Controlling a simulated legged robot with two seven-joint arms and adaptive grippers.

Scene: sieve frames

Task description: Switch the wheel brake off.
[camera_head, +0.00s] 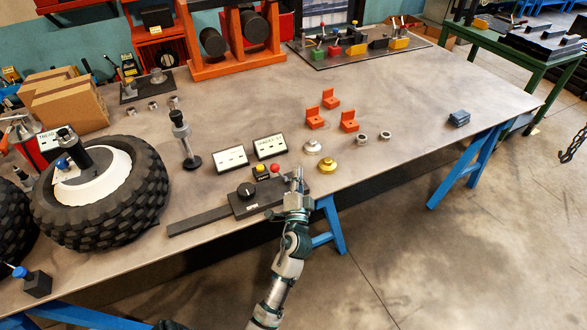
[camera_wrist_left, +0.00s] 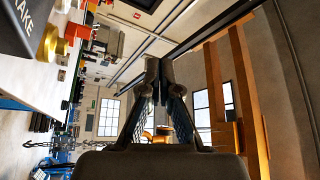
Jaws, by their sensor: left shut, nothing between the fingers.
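A dark control box (camera_head: 240,207) lies at the table's front edge, with a black round knob (camera_head: 245,189) on top. My right gripper is not in view.
A large black tyre (camera_head: 150,200) with a white hub lies at the left. Two white label cards (camera_head: 230,159) stand behind the box. Silver and gold knobs (camera_head: 327,166) and orange brackets (camera_head: 316,122) are to the right. The right part of the table is mostly clear.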

